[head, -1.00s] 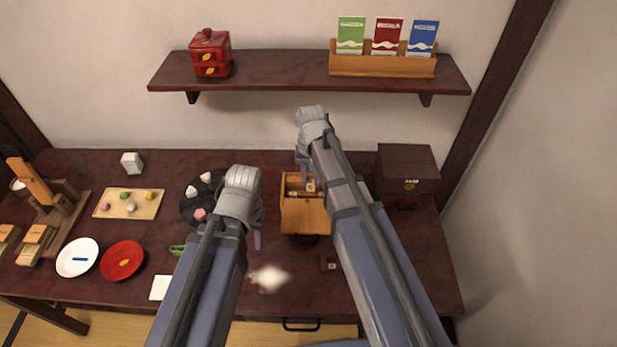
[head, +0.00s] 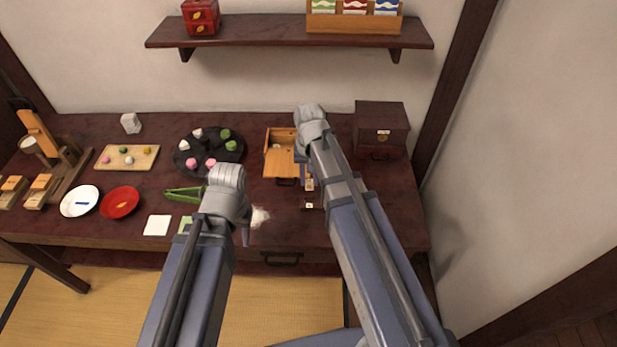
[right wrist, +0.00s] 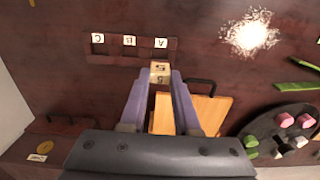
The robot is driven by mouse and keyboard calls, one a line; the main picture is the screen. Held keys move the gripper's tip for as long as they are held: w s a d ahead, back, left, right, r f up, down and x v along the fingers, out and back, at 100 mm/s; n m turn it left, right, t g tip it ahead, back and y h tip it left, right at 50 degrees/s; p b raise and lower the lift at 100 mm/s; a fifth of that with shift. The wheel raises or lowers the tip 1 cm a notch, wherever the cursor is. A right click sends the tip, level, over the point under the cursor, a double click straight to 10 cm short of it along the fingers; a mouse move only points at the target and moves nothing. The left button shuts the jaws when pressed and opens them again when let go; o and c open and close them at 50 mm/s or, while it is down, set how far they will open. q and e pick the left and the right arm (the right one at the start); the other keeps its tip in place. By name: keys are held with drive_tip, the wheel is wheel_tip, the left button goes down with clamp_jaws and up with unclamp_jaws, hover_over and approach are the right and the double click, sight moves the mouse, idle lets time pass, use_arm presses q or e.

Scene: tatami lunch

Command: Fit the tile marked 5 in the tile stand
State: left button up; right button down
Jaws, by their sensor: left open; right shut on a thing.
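The tile marked 5 (right wrist: 160,68) is pale wood and sits between the fingertips of my right gripper (right wrist: 156,76) in the right wrist view. In the head view the tile (head: 309,185) shows beside my right arm. The dark tile stand (right wrist: 113,53) has white labels C, B and A and lies just past the fingertips. The tile is near the stand's A end; I cannot tell whether they touch. My arm hides most of the stand (head: 309,205) in the head view. My left gripper (head: 246,234) is open over the table's front, fingertips partly hidden.
A wooden box (head: 279,164) stands left of my right gripper. A dark chest (head: 381,124) is at the right. A black plate of sweets (head: 220,157), green tongs (head: 182,195) and a white powder patch (head: 260,217) lie to the left. A shelf (head: 270,31) hangs above.

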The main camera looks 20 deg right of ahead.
sight(309, 189)
drive_tip(key=shift+s+f+b, duration=0.1)
drive_tip(key=shift+f+b, duration=0.35)
drive_tip(key=shift+f, duration=0.05)
wheel_tip(309, 189, down, 4)
drive_tip(key=b, duration=0.3)
drive_tip(key=shift+r+b, duration=0.15)
drive_tip(key=shift+b, duration=0.15)
drive_tip(key=shift+f+b, duration=1.25)
drive_tip(key=shift+b, duration=0.05)
drive_tip(key=c, duration=0.6)
unclamp_jaws()
drive_tip(key=shift+o, duration=0.2)
drive_tip(key=shift+r, duration=0.1)
wheel_tip(309, 189, up, 8)
drive_tip(key=p, duration=0.8)
drive_tip(key=shift+f, duration=0.2)
drive_tip(key=shift+a, duration=0.1)
